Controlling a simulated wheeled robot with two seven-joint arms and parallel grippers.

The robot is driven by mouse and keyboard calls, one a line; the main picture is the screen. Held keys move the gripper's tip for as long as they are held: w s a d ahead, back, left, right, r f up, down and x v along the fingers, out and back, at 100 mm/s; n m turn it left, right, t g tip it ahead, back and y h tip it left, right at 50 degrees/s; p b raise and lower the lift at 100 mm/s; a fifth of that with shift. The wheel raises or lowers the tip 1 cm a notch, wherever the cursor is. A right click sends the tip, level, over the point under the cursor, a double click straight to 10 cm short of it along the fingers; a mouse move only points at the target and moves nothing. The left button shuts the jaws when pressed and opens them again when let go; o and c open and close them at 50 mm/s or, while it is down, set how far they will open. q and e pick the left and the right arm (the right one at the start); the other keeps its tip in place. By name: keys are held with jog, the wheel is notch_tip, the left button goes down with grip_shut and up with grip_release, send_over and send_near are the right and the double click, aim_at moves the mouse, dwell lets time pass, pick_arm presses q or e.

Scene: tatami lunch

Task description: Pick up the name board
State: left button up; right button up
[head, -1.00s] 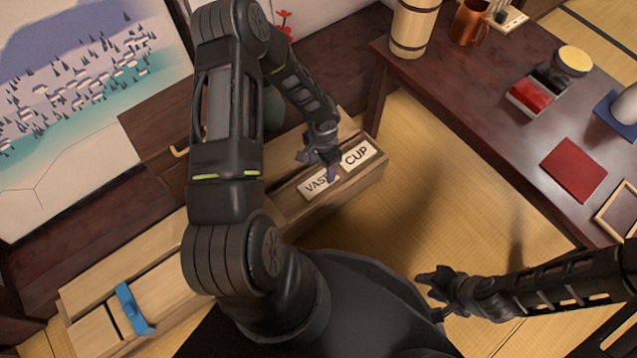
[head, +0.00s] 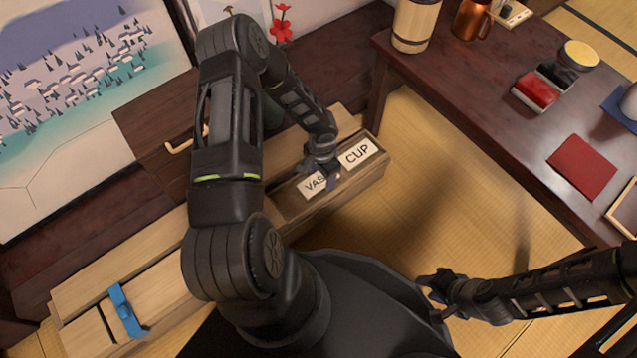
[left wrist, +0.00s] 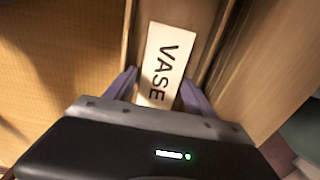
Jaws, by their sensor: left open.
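Two cream name boards lie in a long wooden box (head: 372,178). One board reads CUP (head: 358,152). The other reads VASE (head: 312,186) and is partly hidden by my left gripper (head: 328,177) in the head view. In the left wrist view the VASE board (left wrist: 166,62) lies lengthwise between the two open fingers of my left gripper (left wrist: 155,95), one finger on each side. I cannot tell whether the fingers touch it. My right gripper (head: 432,292) is low, over the floor side and away from the boards; its opening is unclear.
A dark table (head: 480,110) on the right holds a wooden bucket (head: 413,25), a copper mug (head: 473,20), a red cloth (head: 581,165) and small boxes. Tatami floor (head: 430,180) lies clear between.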

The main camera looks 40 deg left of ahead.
aim_at(322, 179)
pick_arm(q)
jog(key=shift+r, duration=0.1)
dwell(0.4)
jog(key=c, duration=1.1)
jog(key=shift+c, duration=0.2)
jog(key=shift+r, duration=0.1)
notch_tip(322, 179, up, 10)
jog(key=p, duration=0.4)
